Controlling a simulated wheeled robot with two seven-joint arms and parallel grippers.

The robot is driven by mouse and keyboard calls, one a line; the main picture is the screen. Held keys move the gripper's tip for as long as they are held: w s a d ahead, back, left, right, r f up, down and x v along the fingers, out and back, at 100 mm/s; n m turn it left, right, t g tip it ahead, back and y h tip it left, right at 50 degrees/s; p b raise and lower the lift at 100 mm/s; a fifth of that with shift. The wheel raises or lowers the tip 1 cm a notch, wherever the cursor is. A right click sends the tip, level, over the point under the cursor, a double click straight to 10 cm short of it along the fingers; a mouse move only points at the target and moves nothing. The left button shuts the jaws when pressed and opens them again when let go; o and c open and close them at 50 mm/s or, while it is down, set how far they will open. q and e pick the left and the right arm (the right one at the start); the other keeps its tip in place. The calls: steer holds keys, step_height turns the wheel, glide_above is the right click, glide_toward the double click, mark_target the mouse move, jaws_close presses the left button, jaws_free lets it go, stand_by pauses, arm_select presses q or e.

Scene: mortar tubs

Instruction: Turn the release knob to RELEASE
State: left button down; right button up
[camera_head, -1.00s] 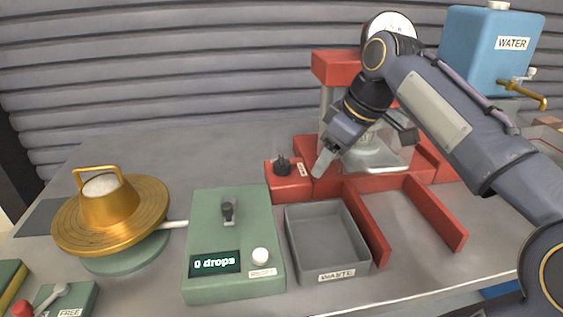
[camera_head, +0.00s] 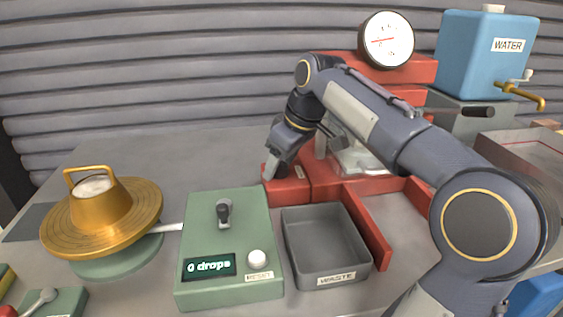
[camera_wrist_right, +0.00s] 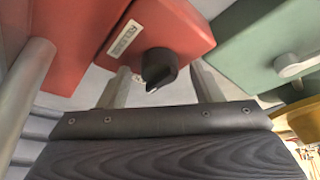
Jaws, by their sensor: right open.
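The black release knob (camera_wrist_right: 158,68) sits on a red block (camera_wrist_right: 178,28) with a white label (camera_wrist_right: 125,38) beside it. The label seems to read RELEASE. In the head view the red block (camera_head: 290,190) is at the press's front left corner, and my gripper hides the knob. My right gripper (camera_head: 274,172) is right at the block, pointing down. In the wrist view its two grey fingers stand apart, one on either side of the knob, with gaps visible. The pointer's setting is hard to tell. My left gripper is out of view.
The green drop counter box (camera_head: 225,275), showing 0 drops, stands left of the red block. The grey waste tray (camera_head: 325,255) is in front. A gold flow table (camera_head: 70,225) is at left. The press gauge (camera_head: 386,40) and blue water tank (camera_head: 487,60) are behind.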

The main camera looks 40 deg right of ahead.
steer(key=c, duration=1)
steer(key=shift+r+m, duration=0.1)
steer(key=shift+m, duration=0.2)
steer(key=m+h+p, duration=0.1)
steer(key=m+p, duration=0.1)
steer(key=m, duration=0.1)
steer(key=shift+a+h+p, duration=0.15)
steer(key=shift+h+p, duration=0.15)
steer(key=m+p, duration=0.1)
steer(key=m, duration=0.1)
steer(key=m+h+p, duration=0.1)
steer(key=m, duration=0.2)
steer(key=shift+a+h, duration=0.1)
steer(key=shift+h, duration=0.2)
steer(key=m+p, duration=0.1)
steer(key=m, duration=0.1)
steer(key=m+g+h+p, duration=0.1)
steer(key=m, duration=0.1)
steer(key=shift+w+a+m+h, duration=0.1)
steer(key=shift+m+h, duration=0.2)
steer(key=m+g+p, duration=0.1)
steer(key=m, duration=0.1)
steer(key=m+p, duration=0.1)
steer(key=m, duration=0.1)
steer(key=shift+w+m+g+h, duration=0.1)
steer(key=shift+m+g+h, duration=0.2)
steer(key=shift+g+h, duration=0.1)
